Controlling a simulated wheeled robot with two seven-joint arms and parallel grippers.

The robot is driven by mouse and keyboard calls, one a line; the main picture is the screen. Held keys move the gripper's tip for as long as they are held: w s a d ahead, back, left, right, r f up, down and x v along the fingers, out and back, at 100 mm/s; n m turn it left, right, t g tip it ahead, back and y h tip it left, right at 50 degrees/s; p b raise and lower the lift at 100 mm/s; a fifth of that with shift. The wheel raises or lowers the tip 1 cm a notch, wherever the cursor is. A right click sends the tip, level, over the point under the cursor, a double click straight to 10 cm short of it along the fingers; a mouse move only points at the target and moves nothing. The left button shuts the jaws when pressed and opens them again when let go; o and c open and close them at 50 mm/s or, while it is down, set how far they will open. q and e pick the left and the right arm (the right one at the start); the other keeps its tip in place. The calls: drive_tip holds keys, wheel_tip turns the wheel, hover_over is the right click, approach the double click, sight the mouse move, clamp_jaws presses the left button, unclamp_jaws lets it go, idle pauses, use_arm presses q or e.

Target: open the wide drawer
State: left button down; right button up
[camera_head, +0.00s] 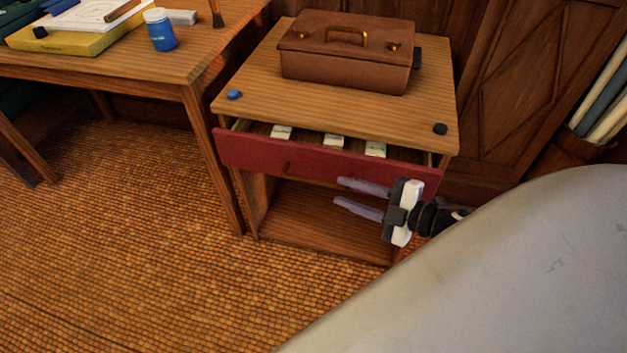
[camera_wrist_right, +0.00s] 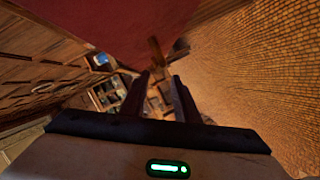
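The wide drawer (camera_head: 250,152) has a dark red front and sits in a small wooden cabinet. It stands partly pulled out, with pale cards visible inside. A brown handle (camera_head: 287,168) shows on its front. In the right wrist view the red front (camera_wrist_right: 110,28) fills the top, with a brown handle (camera_wrist_right: 157,52) just beyond my fingertips. My right gripper (camera_head: 338,191) is in front of the drawer's right half, fingers apart with nothing visible between them. It also shows in the right wrist view (camera_wrist_right: 161,76). My left gripper is not in view.
A brown case (camera_head: 345,65), a blue knob-like object (camera_head: 234,95) and a dark one (camera_head: 440,129) sit on the cabinet top. A wooden table (camera_head: 150,60) stands at the left. A holder with rolls (camera_head: 572,150) is at the right. The floor in front is clear.

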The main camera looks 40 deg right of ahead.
sight(320, 184)
drive_tip(key=b+x, duration=0.1)
drive_tip(key=x, duration=0.8)
drive_tip(key=shift+w+a, duration=0.15)
drive_tip(key=shift+w, duration=0.05)
clamp_jaws()
